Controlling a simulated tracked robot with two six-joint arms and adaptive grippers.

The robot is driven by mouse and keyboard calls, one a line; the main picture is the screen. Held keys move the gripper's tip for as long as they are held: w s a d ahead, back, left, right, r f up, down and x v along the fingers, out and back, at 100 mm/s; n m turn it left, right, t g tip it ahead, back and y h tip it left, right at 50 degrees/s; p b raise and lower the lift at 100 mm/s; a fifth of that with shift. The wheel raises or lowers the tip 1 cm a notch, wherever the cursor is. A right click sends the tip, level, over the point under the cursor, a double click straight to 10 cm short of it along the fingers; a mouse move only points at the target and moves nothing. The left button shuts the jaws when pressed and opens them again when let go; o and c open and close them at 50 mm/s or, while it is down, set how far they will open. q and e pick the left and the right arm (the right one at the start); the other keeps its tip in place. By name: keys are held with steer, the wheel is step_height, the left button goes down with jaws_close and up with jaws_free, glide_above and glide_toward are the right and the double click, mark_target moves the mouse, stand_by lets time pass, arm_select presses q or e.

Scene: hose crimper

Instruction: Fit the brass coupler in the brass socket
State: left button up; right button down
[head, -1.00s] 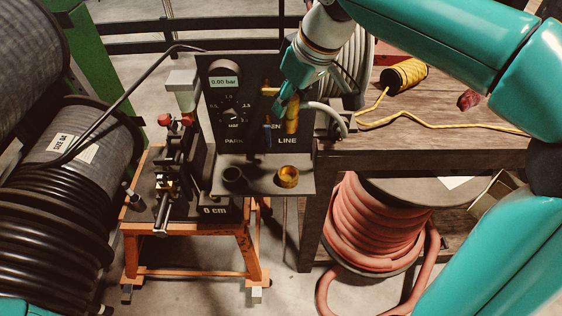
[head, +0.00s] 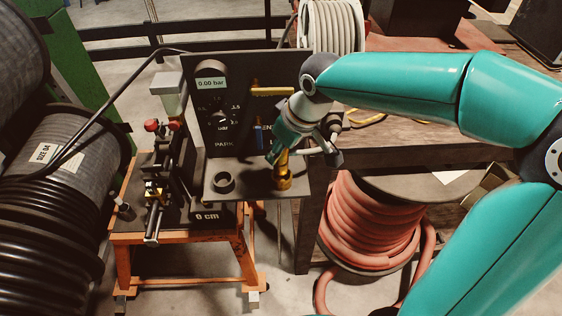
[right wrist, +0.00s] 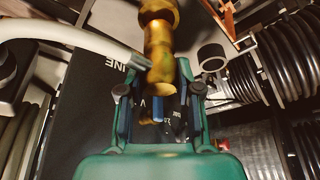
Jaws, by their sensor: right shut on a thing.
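The brass coupler (head: 281,163) is upright in my right gripper (head: 276,155), which is shut on it. The coupler's lower end meets the brass socket (head: 283,182) on the panel's front shelf. I cannot tell how deep it sits. In the right wrist view the coupler (right wrist: 159,48) stands between the fingers (right wrist: 160,88), and the wider brass at the top edge looks like the socket (right wrist: 157,9). My left gripper is not in view.
A dark ring-shaped holder (head: 224,183) is on the shelf left of the brass socket. The upright black panel (head: 228,75) with dial and blue-and-yellow valve handle stands behind. A pale hose (right wrist: 75,38) passes close beside the coupler. Red hose reel (head: 367,230) stands at right.

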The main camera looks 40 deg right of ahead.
mark_target(281, 163)
steer(key=shift+f, duration=2.1)
steer(key=shift+f, duration=0.1)
steer(key=c, duration=0.8)
jaws_free()
steer(key=v, duration=1.2)
steer(key=shift+s, duration=0.1)
